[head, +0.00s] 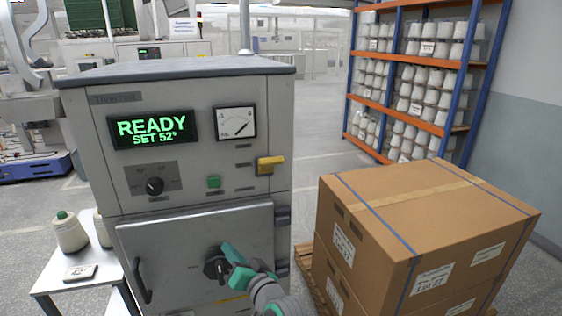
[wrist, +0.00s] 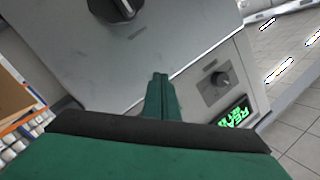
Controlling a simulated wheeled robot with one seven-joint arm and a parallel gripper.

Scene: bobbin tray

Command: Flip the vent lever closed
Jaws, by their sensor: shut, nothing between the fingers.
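The grey cabinet (head: 195,140) has a door with a round black fitting (head: 215,265) low in the middle; it also shows at the top of the wrist view (wrist: 115,8). A yellow lever (head: 270,164) sticks out sideways at the upper right of the cabinet front. The labels are too small to read, so I cannot tell which of these is the vent lever. My teal gripper (head: 229,252) is in front of the door, just right of the black fitting and partly overlapping it. Its fingers (wrist: 160,85) are together and empty. Contact with the fitting cannot be told.
The panel has a lit READY display (head: 150,129), a dial gauge (head: 235,122), a black knob (head: 154,186) and a green button (head: 213,182). A door handle (head: 142,281) is at left. Cardboard boxes (head: 430,205) stand close at right; a small white table (head: 70,278) stands at left.

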